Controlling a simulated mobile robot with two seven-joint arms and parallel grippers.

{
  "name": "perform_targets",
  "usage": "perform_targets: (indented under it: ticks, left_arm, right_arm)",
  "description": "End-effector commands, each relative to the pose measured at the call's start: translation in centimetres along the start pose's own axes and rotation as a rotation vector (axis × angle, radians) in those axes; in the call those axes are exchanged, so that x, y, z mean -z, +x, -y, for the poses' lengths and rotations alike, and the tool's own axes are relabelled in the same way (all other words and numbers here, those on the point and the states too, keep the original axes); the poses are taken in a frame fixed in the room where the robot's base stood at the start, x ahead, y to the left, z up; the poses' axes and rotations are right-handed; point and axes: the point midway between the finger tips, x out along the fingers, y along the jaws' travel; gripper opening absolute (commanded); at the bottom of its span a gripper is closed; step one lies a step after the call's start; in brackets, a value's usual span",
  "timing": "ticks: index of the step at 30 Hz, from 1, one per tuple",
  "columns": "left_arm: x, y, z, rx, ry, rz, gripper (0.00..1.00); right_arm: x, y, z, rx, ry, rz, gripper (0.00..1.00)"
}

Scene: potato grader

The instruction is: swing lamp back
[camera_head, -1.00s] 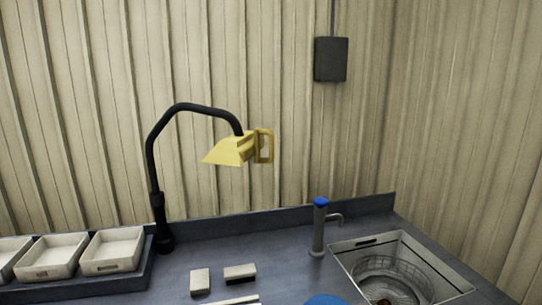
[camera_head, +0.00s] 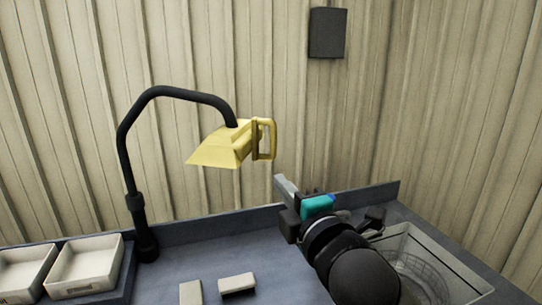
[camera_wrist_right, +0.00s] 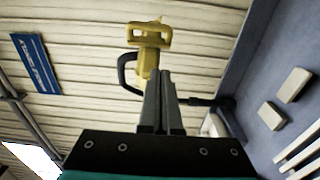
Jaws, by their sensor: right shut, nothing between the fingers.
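The lamp has a yellow head (camera_head: 227,146) with a yellow loop handle (camera_head: 265,139) on its right side. Its bent black arm (camera_head: 128,135) rises from a post at the back left of the counter. My right gripper (camera_head: 284,186) is in front of the counter's right part, below and to the right of the lamp handle, apart from it. In the right wrist view the gripper's fingers (camera_wrist_right: 166,75) are together and empty, pointing toward the lamp head (camera_wrist_right: 149,62) and handle (camera_wrist_right: 148,33) beyond. My left gripper is not in view.
White trays (camera_head: 62,289) stand at the left of the counter. Two pale blocks (camera_head: 236,284) lie on the counter front. A sink (camera_head: 440,262) with a wire basket is at the right, partly behind my right arm. A dark box (camera_head: 327,33) hangs on the wall.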

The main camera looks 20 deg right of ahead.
Motion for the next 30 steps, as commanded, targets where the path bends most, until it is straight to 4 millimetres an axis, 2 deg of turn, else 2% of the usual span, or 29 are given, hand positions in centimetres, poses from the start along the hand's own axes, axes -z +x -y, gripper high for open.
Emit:
perform_targets:
  ticks: [18,24,30]
  left_arm:
    - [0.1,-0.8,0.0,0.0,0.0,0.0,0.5]
    - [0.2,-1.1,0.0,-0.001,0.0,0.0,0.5]
    - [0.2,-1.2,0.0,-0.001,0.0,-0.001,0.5]
  right_arm:
    - [0.0,9.2,0.0,0.002,0.004,0.0,0.0]
    - [-2.0,11.0,0.0,0.003,0.001,0.002,0.0]
    - [-2.8,11.8,0.0,0.002,0.002,0.0,0.0]
